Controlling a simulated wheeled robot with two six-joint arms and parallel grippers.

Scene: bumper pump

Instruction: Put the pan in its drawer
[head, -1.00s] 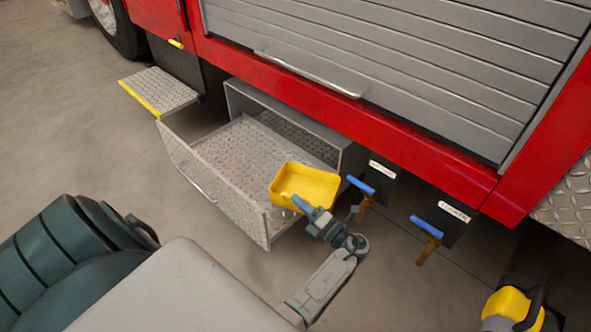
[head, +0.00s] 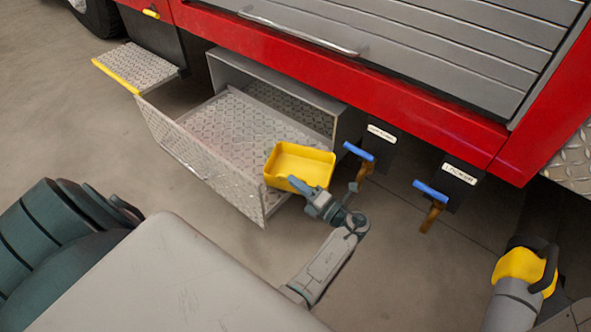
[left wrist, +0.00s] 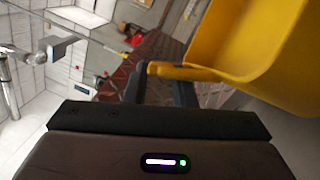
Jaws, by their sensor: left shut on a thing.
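The yellow pan (head: 302,166) is a shallow rectangular tray. It appears over the right end of the open drawer (head: 195,160), a diamond-plate metal box pulled out below the red truck. My left gripper (head: 309,191) is shut on the pan's near edge, holding it up. In the left wrist view the pan (left wrist: 255,50) fills the upper right, and its yellow lip runs to the dark fingers (left wrist: 163,85). The gap between pan and drawer cannot be judged. My right gripper is not in view.
Blue-handled valves (head: 358,151) with labels hang right of the drawer, close to my left arm. A step with a yellow edge (head: 135,68) is to its left. A yellow-and-grey fitting with a black handle (head: 525,270) stands at lower right. Most of the drawer floor looks clear.

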